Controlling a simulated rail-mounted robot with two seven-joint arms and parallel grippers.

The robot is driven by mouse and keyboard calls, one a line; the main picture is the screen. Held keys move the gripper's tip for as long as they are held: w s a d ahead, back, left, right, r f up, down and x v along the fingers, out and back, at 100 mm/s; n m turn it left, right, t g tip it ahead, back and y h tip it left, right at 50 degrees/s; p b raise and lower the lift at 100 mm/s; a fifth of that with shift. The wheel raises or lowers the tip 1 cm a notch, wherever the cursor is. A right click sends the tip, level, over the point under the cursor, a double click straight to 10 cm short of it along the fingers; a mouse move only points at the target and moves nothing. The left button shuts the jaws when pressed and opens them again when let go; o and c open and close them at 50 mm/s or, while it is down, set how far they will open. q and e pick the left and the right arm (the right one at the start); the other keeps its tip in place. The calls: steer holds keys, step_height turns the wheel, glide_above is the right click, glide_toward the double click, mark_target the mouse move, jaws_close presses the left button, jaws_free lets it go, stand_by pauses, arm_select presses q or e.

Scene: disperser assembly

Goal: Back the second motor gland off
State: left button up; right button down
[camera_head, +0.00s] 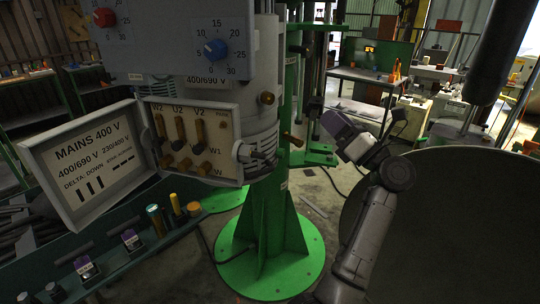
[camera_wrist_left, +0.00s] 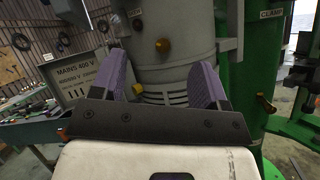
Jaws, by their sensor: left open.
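My left gripper (camera_head: 337,127) is in the head view, right of the motor housing and apart from it. In the left wrist view its two purple fingers (camera_wrist_left: 162,78) are spread, with nothing between them. Beyond them is the grey motor housing (camera_wrist_left: 180,20). A brass gland (camera_wrist_left: 163,46) sticks out of it, and a second brass fitting (camera_wrist_left: 137,88) shows lower, by the left finger. In the head view a brass gland (camera_head: 267,98) is on the housing. The open terminal box (camera_head: 225,125) holds several brass terminals. I cannot tell which gland is the second. My right gripper is not in view.
The box's lid (camera_head: 95,160) hangs open to the left. A control box (camera_head: 180,40) with red and blue knobs is above. The green column stand (camera_head: 270,235) is below. A brass handle (camera_head: 293,140) sticks out beside the column. A large dark round vessel (camera_head: 440,225) fills the lower right.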

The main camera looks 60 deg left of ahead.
mark_target(254, 152)
arm_select(q)
steer(key=s+d+f+n+g+h, duration=0.1)
steer(key=s+f+n+g+h, duration=0.65)
steer(key=n+h, duration=0.2)
steer(key=shift+n+t, duration=0.35)
steer(key=shift+t, duration=0.1)
steer(key=x, duration=1.2)
steer(key=shift+d+p, duration=0.1)
steer(key=shift+p, duration=0.2)
steer(key=shift+s+a, duration=0.35)
steer(key=shift+a, duration=0.1)
